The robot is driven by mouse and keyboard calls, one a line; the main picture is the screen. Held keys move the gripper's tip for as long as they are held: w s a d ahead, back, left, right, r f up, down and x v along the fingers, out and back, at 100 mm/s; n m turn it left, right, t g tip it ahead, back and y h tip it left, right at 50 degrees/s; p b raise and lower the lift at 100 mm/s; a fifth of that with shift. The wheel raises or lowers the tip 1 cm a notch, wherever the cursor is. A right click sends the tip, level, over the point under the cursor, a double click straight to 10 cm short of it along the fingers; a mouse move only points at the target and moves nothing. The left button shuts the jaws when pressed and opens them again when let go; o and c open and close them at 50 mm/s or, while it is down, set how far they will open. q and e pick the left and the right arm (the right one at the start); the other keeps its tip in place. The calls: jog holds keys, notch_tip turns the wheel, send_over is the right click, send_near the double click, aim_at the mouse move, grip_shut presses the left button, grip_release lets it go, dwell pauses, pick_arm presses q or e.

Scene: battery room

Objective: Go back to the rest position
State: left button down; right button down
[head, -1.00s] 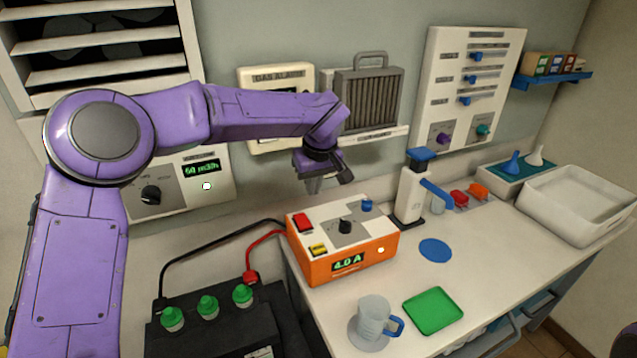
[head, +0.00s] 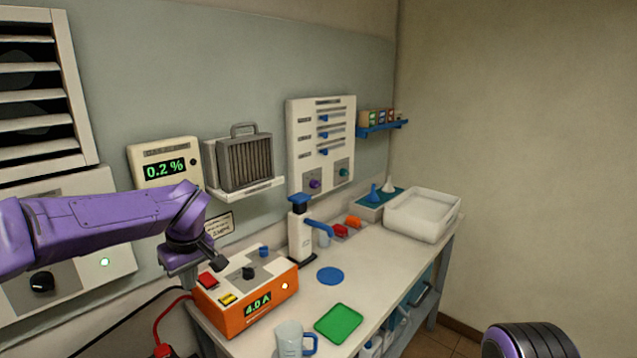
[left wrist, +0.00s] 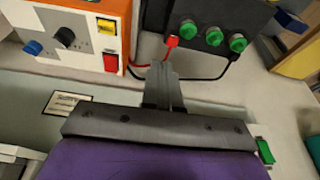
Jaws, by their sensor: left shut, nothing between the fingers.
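My left gripper (head: 186,272) hangs from the purple arm at the lower left of the head view, just left of the orange charger (head: 250,312). In the left wrist view its fingers (left wrist: 163,72) are together with nothing between them. They point toward the gap between the charger (left wrist: 75,45) and the black battery (left wrist: 215,18), seemingly apart from both. The charger display reads 4.0 A. My right gripper is not in view.
The bench holds a clear jug (head: 289,340), a green tray (head: 339,320), a blue disc (head: 330,276), a white dispenser (head: 300,235) and a white basin (head: 424,222). A red cable (head: 172,318) runs by the charger. A gas alarm (head: 163,165) hangs above.

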pick_arm(q)
jog(key=a+f+n+t+y, duration=0.2)
jog(key=a+f+n+y, duration=0.2)
jog(key=a+n+y, duration=0.15)
jog(key=s+f+m+t+b, duration=0.1)
jog(key=s+f+t+b, duration=0.15)
jog(key=f, duration=0.75)
jog(key=s+f+m+t+b, duration=0.1)
jog(key=s+f, duration=0.3)
jog(key=f, duration=0.5)
jog(key=s+d+f+m+g+h+b, duration=0.1)
jog(key=s+f+m+g+h+b, duration=0.1)
jog(key=s+f, duration=1)
jog(key=s+d+f+m+g+h+b, duration=0.1)
jog(key=s+f+m+b, duration=0.3)
jog(key=s+f, duration=0.8)
jog(key=s+m+g+h, duration=0.1)
jog(key=s, duration=0.7)
jog(key=shift+d+f, duration=0.15)
jog(key=shift+d, duration=0.1)
jog(key=shift+h, duration=0.25)
